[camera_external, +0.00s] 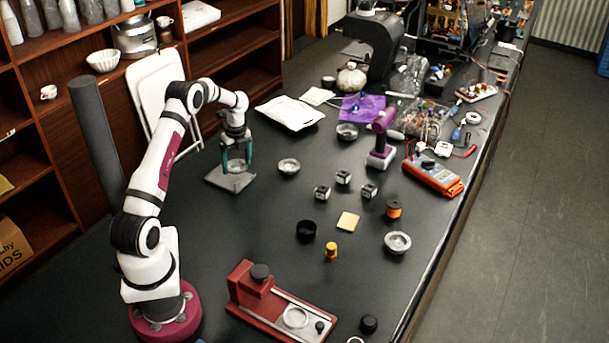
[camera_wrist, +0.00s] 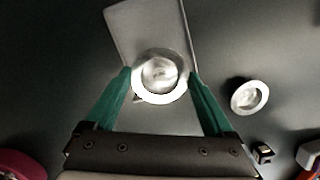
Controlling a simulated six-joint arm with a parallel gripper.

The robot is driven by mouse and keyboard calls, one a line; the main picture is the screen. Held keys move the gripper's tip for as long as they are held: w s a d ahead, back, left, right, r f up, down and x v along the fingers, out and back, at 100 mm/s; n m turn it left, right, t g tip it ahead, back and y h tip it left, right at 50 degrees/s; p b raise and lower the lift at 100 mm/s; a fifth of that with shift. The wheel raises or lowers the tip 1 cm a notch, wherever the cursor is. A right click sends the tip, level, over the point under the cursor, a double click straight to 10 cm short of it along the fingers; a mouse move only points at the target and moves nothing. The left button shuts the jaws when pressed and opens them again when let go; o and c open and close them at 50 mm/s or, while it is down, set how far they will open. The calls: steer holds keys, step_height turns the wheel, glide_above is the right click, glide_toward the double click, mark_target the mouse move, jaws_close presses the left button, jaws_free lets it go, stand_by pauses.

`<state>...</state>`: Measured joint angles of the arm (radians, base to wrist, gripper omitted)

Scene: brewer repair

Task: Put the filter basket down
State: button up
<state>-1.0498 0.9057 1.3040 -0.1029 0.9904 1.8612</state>
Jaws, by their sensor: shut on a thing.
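My gripper (camera_external: 237,162) points down with its green fingers shut on the filter basket (camera_wrist: 160,75). The basket is a round, shiny metal cup with a wide rim, gripped at its left and right sides. In the outside view it shows small between the fingertips, partly hidden. Under it lies a flat grey plate (camera_external: 222,183), which also shows in the wrist view (camera_wrist: 136,20). The basket is over the plate; I cannot tell whether it touches it.
A similar metal basket (camera_external: 289,166) lies right of the plate, also in the wrist view (camera_wrist: 249,96). Several small cubes (camera_external: 343,177) and a purple tool (camera_external: 382,140) stand farther right. A red brewer part (camera_external: 250,295) lies in front. The table around the plate is mostly clear.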

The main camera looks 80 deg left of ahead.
mark_target(237, 169)
steer(key=shift+s+a+f, duration=0.15)
steer(key=shift+a+f, duration=0.1)
steer(key=shift+f, duration=1.95)
steer(key=shift+f, duration=0.1)
steer(key=o, duration=1.1)
steer(key=shift+c, duration=0.2)
